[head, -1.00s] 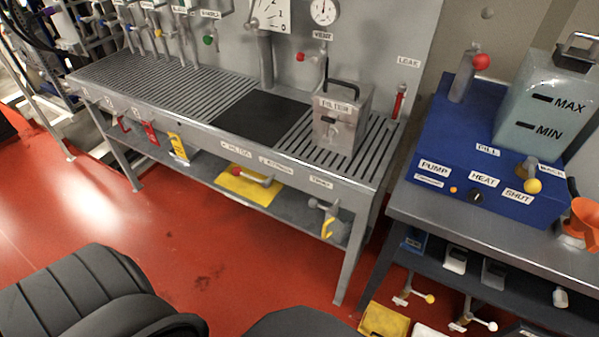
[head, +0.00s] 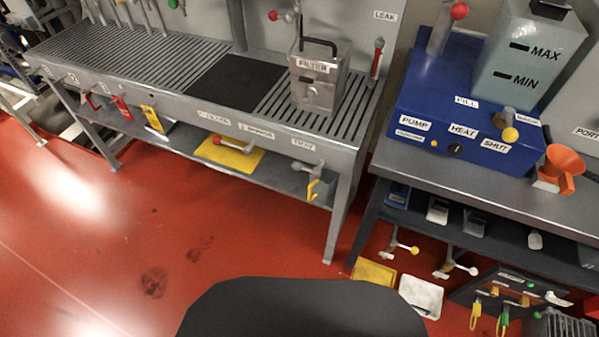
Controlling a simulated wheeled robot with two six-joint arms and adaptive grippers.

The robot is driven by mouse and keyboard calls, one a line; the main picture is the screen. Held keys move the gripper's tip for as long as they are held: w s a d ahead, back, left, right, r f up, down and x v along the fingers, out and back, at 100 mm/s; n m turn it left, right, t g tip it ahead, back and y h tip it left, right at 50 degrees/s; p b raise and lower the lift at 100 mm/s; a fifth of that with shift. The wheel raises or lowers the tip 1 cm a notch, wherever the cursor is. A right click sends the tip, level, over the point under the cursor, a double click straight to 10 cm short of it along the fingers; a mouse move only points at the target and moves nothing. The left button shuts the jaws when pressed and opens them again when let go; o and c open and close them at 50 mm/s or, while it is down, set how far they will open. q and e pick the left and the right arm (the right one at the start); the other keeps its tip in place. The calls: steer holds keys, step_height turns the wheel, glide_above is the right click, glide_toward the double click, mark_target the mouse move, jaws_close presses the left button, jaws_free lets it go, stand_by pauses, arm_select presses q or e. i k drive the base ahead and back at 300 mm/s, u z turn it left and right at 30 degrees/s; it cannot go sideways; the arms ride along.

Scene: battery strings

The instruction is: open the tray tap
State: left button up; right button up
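The bench (head: 345,155) carries a label reading TRAY (head: 303,142) on its front edge, towards the right end. Below that label is a grey tap (head: 308,167) with a yellow lever (head: 313,188) that hangs downward. No hand or tool touches it. Neither of my grippers is in view.
Left of the tap, a red-handled valve (head: 232,143) sits above a yellow sheet (head: 228,158). A filter box (head: 318,85) stands on the bench. A blue pump unit (head: 465,110) stands on the right table (head: 455,183). Red floor (head: 220,245) before the bench is open.

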mark_target(297, 166)
steer(key=k, duration=0.45)
steer(key=z, duration=0.75)
steer(key=i, duration=1)
steer(key=u, duration=0.75)
